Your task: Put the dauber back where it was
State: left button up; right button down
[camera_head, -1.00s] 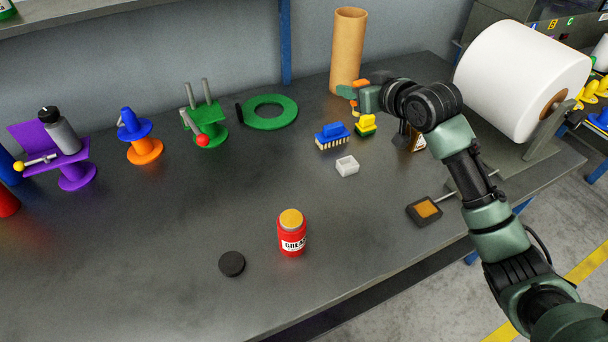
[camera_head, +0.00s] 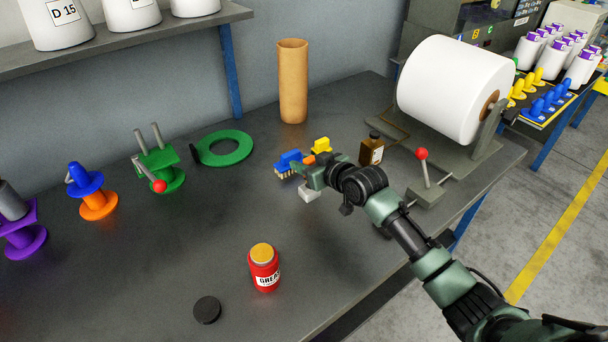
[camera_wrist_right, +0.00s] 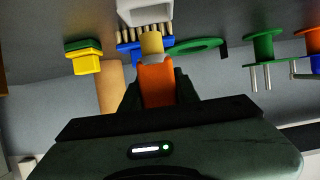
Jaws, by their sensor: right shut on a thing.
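My right gripper (camera_head: 311,171) is shut on the dauber, which has an orange handle (camera_wrist_right: 156,84) and a short tan tip (camera_wrist_right: 151,43). In the head view only a bit of orange (camera_head: 309,160) shows at the jaws. The gripper hovers near the blue brush (camera_head: 287,163) and the small white dish (camera_head: 308,192), partly covering both. In the wrist view, the tip points towards the blue brush and the white dish (camera_wrist_right: 146,11); its height above the bench is unclear. My left gripper is not in view.
A red grease jar (camera_head: 265,270) and black disc (camera_head: 207,310) are in front. The front-left bench is clear.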

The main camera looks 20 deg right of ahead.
notch_tip(320, 180, down, 4)
jog(key=shift+f, duration=0.15)
jog(key=shift+f, duration=0.1)
jog(key=c, duration=1.1)
grip_release()
jog(key=shift+o, duration=0.2)
jog(key=shift+r, duration=0.3)
jog(key=v, duration=1.2)
